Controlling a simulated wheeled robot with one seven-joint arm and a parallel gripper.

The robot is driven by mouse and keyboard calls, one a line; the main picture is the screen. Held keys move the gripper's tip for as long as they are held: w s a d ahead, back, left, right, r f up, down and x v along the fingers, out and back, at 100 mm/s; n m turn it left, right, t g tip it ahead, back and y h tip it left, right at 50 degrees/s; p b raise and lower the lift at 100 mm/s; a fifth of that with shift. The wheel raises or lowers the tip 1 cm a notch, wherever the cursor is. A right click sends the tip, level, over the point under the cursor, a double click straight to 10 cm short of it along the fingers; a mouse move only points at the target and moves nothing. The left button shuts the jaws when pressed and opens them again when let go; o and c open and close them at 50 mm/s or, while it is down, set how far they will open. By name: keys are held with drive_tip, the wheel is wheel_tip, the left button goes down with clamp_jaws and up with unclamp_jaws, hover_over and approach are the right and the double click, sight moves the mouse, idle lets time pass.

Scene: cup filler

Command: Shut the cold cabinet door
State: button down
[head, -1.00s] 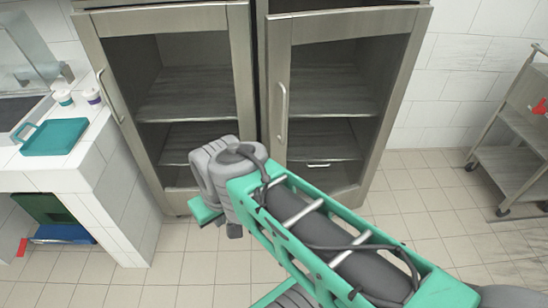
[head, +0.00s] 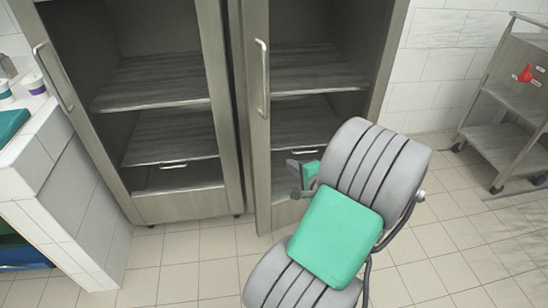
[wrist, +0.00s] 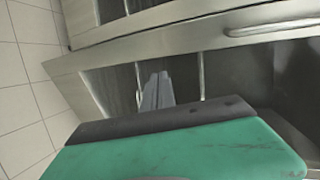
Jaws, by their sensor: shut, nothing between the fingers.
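The cold cabinet has two tall grey-framed doors with dark panes, a left door (head: 229,120) and a right door (head: 256,165). The right door's handle side stands slightly proud of the left door, so it looks ajar. Its upright handle (head: 263,80) is on its left side, and a handle also shows in the wrist view (wrist: 275,31). My gripper (head: 294,168) is in front of the right door's lower part, below and right of the handle. In the wrist view its grey fingers (wrist: 155,88) are together and empty. I cannot tell whether they touch the door.
A white tiled counter (head: 50,150) with cups and a teal tray (head: 10,125) stands at the left. A metal cart (head: 510,100) with a red item (head: 525,73) stands at the far right. The tiled floor in front of the cabinet is clear.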

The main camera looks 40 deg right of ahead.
sight(270, 144)
drive_tip(key=x, duration=0.4)
drive_tip(key=r+x, duration=0.1)
drive_tip(key=x, duration=0.3)
drive_tip(key=b+x, duration=0.1)
drive_tip(key=x, duration=0.4)
drive_tip(key=shift+w+r, duration=0.15)
drive_tip(key=shift+w, duration=0.15)
drive_tip(key=shift+w+d, duration=0.1)
drive_tip(key=shift+w, duration=0.15)
